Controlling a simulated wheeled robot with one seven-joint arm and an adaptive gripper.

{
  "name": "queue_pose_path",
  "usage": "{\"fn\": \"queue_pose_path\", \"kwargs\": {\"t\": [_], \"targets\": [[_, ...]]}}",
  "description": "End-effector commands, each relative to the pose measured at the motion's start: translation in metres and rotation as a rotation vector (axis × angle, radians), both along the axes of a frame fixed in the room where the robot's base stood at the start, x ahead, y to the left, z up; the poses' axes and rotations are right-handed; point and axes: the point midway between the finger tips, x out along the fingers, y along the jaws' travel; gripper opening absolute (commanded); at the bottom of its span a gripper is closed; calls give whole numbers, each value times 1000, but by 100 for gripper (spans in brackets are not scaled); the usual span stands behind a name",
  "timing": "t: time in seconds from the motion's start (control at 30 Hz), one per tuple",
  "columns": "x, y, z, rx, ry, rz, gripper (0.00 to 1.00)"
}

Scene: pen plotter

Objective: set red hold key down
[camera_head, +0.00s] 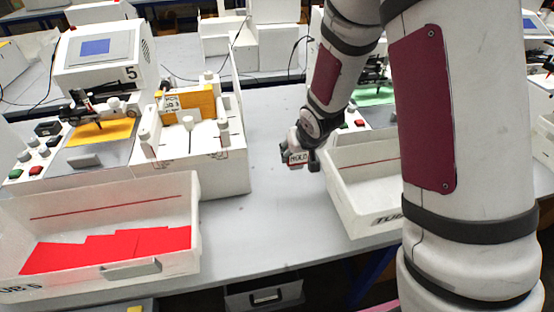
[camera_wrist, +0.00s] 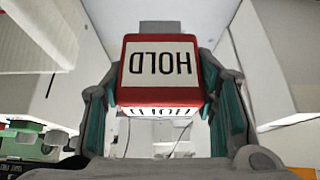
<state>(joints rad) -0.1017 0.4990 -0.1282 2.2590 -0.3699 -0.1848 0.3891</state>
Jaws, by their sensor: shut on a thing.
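The hold key is a red block with white faces lettered HOLD. It is large in the wrist view (camera_wrist: 160,62), where its lettering is upside down, and small in the head view (camera_head: 297,158). My gripper (camera_head: 302,152) is shut on it, with one finger on each side in the wrist view (camera_wrist: 162,98). In the head view the key is over the grey table (camera_head: 265,215), just left of the right-hand tub. I cannot tell whether its underside touches anything.
The right-hand white tub (camera_head: 365,215) is close beside my gripper, partly hidden by my arm. A plotter marked 5 (camera_head: 100,60), a white rack (camera_head: 222,165) with an orange block, and a front tub (camera_head: 110,205) with red sheets stand left. The table between them is clear.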

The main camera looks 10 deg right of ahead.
Motion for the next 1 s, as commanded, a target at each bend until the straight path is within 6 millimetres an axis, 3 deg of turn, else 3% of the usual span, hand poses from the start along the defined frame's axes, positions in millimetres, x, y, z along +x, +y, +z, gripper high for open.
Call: {"fn": "queue_pose_path", "kwargs": {"t": [0.03, 0.27, 0.6, 0.83, 1.0], "targets": [[11, -2, -12, 4, -2, -4, 27], [48, -7, -27, 13, 0, -5, 27], [107, -24, -16, 3, -10, -8, 27], [120, -30, -6, -7, -14, -7, 27], [122, -30, -27, -9, -10, -5, 27]]}}
